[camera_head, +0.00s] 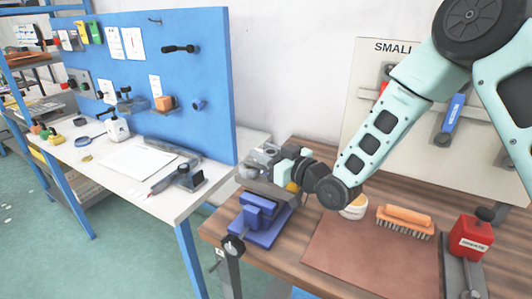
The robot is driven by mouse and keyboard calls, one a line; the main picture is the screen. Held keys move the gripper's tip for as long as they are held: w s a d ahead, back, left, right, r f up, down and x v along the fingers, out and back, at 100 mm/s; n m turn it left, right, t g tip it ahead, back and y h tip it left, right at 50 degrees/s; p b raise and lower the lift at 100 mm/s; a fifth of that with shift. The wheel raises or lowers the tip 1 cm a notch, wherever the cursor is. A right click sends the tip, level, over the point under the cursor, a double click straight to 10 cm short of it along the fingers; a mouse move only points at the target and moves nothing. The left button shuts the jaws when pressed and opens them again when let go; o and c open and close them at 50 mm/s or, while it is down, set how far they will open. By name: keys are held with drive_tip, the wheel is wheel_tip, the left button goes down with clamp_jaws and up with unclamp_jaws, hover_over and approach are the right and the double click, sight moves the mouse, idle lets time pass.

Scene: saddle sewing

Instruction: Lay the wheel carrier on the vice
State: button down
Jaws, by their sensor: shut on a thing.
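My gripper (272,180) is small in the view, at the end of my pale green arm, which comes in from the upper right. It is above the blue vice (262,217). A grey metal part, which looks like the wheel carrier (265,156), is at the gripper's end, and the gripper is shut on it. The fingers and the carrier's lower side are partly hidden. The vice stands on the left front corner of the wooden bench. The carrier appears above the vice; I cannot tell whether they touch.
The wooden bench carries a brown mat (372,252), an orange brush (405,221), a white tub (354,208) and a red container (470,238). A tool board (365,75) stands behind. At left is a white workbench (128,188) with a blue pegboard (212,75).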

drive_tip(key=shift+f+b, duration=0.95)
drive_tip(key=shift+b, duration=0.05)
drive_tip(key=c, duration=0.9)
unclamp_jaws()
drive_tip(key=shift+f, duration=0.15)
drive_tip(key=p+v, duration=0.8)
drive_tip(key=v, duration=0.9)
drive_tip(key=shift+s+d, duration=0.1)
drive_tip(key=shift+d, duration=0.15)
